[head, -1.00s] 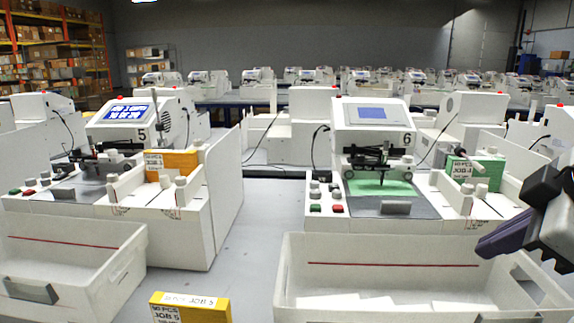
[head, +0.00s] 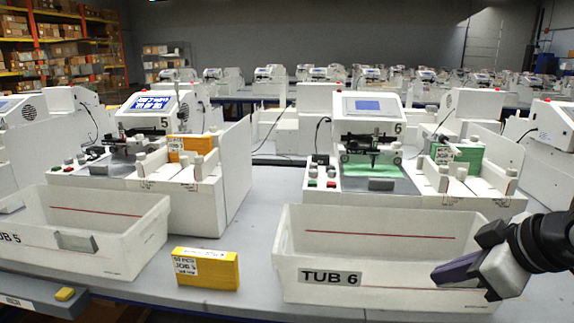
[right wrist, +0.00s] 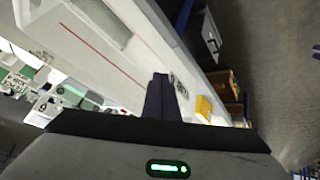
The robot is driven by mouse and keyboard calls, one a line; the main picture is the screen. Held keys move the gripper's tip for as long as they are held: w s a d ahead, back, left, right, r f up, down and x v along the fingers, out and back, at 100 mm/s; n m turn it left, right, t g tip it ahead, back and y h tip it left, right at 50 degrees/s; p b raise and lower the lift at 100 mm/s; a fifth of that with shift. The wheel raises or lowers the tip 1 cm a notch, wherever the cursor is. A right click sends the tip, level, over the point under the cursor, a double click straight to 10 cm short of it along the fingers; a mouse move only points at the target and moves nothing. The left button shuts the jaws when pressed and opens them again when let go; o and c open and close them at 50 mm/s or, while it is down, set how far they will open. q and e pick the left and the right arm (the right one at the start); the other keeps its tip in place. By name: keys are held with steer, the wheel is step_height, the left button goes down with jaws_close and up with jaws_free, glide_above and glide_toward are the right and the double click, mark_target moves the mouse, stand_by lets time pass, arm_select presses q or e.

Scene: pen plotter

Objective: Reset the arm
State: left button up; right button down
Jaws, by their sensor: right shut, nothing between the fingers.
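My right gripper (head: 457,275) is at the right of the head view, just in front of the right end of the tub labelled TUB 6 (head: 298,276). Its dark fingers are shut and empty, and they also show in the right wrist view (right wrist: 161,92). I cannot tell whether they touch the tub. My left gripper is not in view. Plotter 6 (head: 370,104) stands behind that tub, with a green sheet under its pen carriage. Plotter 5 (head: 152,104) is at the left with its screen showing text.
TUB 5 (head: 120,262) stands at the left front. A yellow JOB 5 box (head: 212,268) lies on the grey table between the tubs. A green box (head: 468,158) and an orange box (head: 180,150) sit beside the plotters.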

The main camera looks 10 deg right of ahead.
steer(key=s+a+f+m+y, duration=0.1)
steer(key=a+f+m, duration=0.15)
steer(key=f, duration=1.05)
steer(key=s+a+f+m, duration=0.1)
steer(key=a+f, duration=0.3)
steer(key=f, duration=1)
steer(key=s+a+f, duration=1.2)
steer(key=s+a, duration=0.1)
steer(key=shift+f+t, duration=0.25)
steer(key=shift+t, duration=0.05)
